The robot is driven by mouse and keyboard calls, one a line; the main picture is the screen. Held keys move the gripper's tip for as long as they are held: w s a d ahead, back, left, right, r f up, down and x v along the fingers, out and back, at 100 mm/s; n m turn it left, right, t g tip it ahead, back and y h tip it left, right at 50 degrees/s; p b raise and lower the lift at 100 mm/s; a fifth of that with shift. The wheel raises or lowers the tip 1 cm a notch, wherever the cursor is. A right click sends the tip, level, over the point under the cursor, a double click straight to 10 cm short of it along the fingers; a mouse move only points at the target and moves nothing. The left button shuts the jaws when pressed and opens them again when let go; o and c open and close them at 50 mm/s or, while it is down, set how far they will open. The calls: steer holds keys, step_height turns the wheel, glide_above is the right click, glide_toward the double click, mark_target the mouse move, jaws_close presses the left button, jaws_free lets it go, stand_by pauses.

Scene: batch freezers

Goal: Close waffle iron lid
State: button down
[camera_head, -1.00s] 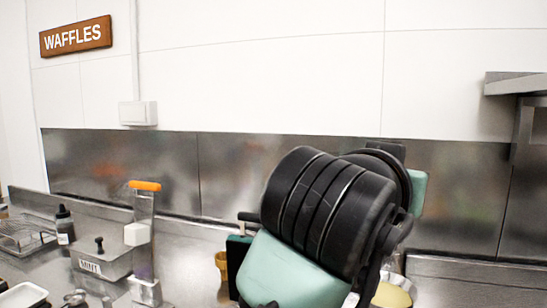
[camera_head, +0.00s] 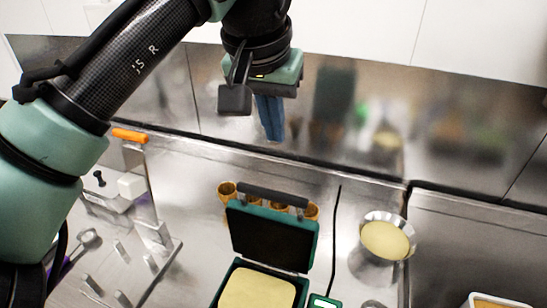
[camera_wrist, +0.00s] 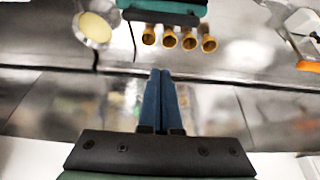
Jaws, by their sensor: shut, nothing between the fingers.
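The waffle iron lid (camera_head: 272,238) stands open, upright, with a dark inner plate, a green rim and a dark handle (camera_head: 272,196) along its top. Below it the waffle iron base (camera_head: 222,290) holds a flat pale yellow layer of batter (camera_head: 257,290). In the wrist view part of the waffle iron (camera_wrist: 165,14) shows at the top edge. My gripper (camera_head: 272,138) has blue fingers, is shut and empty, and points down above and behind the lid, apart from it. The fingers also show in the wrist view (camera_wrist: 162,75).
Several brown cones (camera_head: 227,190) stand behind the lid. A metal bowl of batter (camera_head: 387,240) is to the right, past a dark cable (camera_head: 335,240). An orange-topped dispenser (camera_head: 130,136) and metal holders are at left. The steel backsplash (camera_head: 350,120) is close behind my gripper.

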step_height(320, 180, down, 9)
steer(key=s+p, duration=0.1)
steer(key=p, duration=0.1)
steer(key=shift+p, duration=0.35)
steer(key=shift+a, duration=0.1)
stand_by(0.4)
